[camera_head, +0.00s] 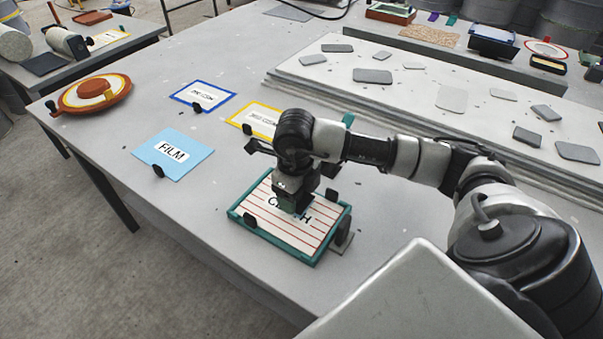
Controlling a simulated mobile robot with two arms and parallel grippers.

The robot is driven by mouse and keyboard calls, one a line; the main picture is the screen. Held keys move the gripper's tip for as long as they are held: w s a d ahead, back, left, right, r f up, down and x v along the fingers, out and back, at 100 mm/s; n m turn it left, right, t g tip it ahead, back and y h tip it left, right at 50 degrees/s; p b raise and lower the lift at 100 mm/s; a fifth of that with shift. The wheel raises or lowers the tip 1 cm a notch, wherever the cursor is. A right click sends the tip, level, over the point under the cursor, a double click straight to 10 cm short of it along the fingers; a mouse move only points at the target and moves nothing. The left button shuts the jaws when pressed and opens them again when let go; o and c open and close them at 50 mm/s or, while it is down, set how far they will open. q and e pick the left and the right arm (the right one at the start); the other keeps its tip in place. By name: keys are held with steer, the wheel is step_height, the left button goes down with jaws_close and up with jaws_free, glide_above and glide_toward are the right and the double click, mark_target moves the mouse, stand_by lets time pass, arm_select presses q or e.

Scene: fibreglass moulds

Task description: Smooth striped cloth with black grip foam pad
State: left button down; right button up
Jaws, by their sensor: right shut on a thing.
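The striped cloth (300,233), white with red lines and partly hidden lettering, lies in a teal-edged frame (270,248) near the table's front edge. My right gripper (295,190) points down over the cloth's upper middle. It is shut on the black grip of a small dark foam pad (292,206), which it mostly hides. The pad is at or just above the cloth; I cannot tell whether it touches. My left gripper is not in view.
A blue FILM card (174,155), a blue-edged card (202,96) and a yellow-edged card (254,121) lie behind and left. An orange round mould (94,94) sits far left. A raised slab (440,95) with several grey pieces stands at the back right.

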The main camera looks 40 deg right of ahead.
steer(key=shift+w+a+b, duration=0.25)
steer(key=shift+w+a, duration=0.05)
steer(key=shift+w, duration=0.6)
steer(key=shift+w+a+b, duration=0.3)
steer(key=shift+w+a, duration=0.05)
steer(key=shift+w, duration=0.6)
steer(key=shift+w+a+b, duration=0.25)
steer(key=shift+w+a, duration=0.05)
steer(key=shift+w, duration=0.6)
steer(key=shift+r, duration=0.1)
steer(key=shift+r+p, duration=2.05)
steer(key=shift+r, duration=0.9)
step_height(320, 180, up, 3)
steer(key=shift+p, duration=1)
